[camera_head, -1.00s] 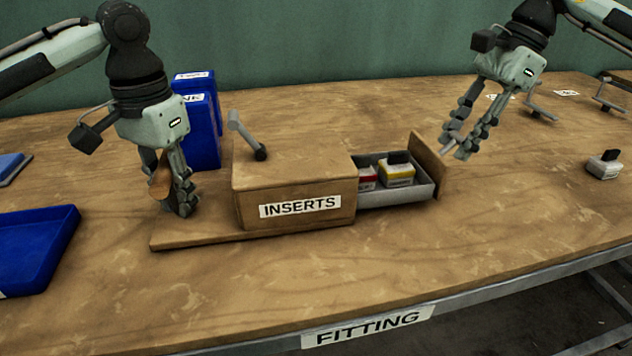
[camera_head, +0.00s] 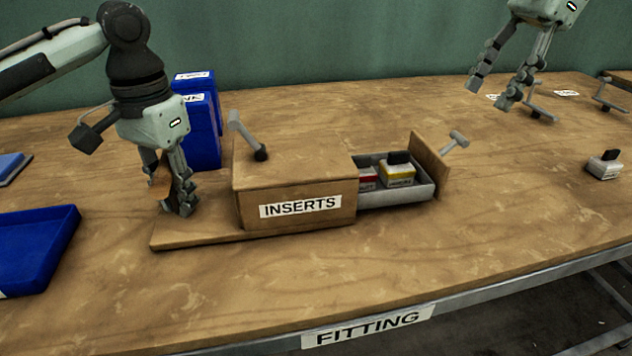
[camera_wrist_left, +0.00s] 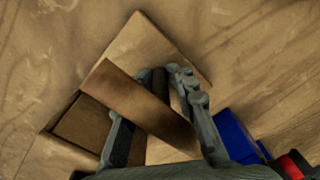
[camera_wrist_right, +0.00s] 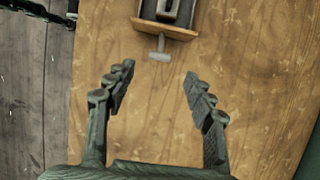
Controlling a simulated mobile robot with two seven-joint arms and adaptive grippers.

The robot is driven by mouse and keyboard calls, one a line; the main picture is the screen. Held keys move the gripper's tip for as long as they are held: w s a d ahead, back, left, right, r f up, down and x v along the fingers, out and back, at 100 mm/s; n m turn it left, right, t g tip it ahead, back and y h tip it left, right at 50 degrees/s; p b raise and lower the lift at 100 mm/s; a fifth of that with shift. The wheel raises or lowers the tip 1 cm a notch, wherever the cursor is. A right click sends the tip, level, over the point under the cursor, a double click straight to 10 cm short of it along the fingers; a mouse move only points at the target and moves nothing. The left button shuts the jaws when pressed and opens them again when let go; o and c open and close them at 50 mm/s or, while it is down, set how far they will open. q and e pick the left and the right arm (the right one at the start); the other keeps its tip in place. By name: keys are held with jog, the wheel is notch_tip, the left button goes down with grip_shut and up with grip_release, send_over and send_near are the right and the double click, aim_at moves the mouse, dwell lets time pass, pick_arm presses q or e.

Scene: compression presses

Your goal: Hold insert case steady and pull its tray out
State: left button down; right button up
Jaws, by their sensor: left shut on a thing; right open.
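The wooden insert case (camera_head: 295,185), labelled INSERTS, stands on the bench with its base board (camera_head: 200,238) reaching out to the left. Its grey tray (camera_head: 410,193) is partly out on the right, with small boxes in it, a wooden front (camera_head: 430,165) and a knob handle (camera_head: 457,141). The handle also shows in the right wrist view (camera_wrist_right: 159,52). My left gripper (camera_head: 180,205) is shut on the case's wooden grip (camera_wrist_left: 150,105) at the left end of the board. My right gripper (camera_head: 507,95) is open and empty, raised beyond the handle and apart from it.
Blue bins (camera_head: 200,130) stand behind the case on the left. A blue tray (camera_head: 40,250) lies at the left front. A small box (camera_head: 604,165) and metal brackets (camera_head: 540,108) are at the right. The bench front is clear.

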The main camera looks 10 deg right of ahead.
pick_arm(q)
jog(key=shift+d+r, duration=0.1)
pick_arm(e)
jog(key=v, duration=0.2)
jog(key=shift+d+r, duration=0.2)
jog(key=shift+r, duration=0.1)
pick_arm(q)
jog(key=c, duration=1.1)
grip_release()
jog(key=shift+c, duration=0.2)
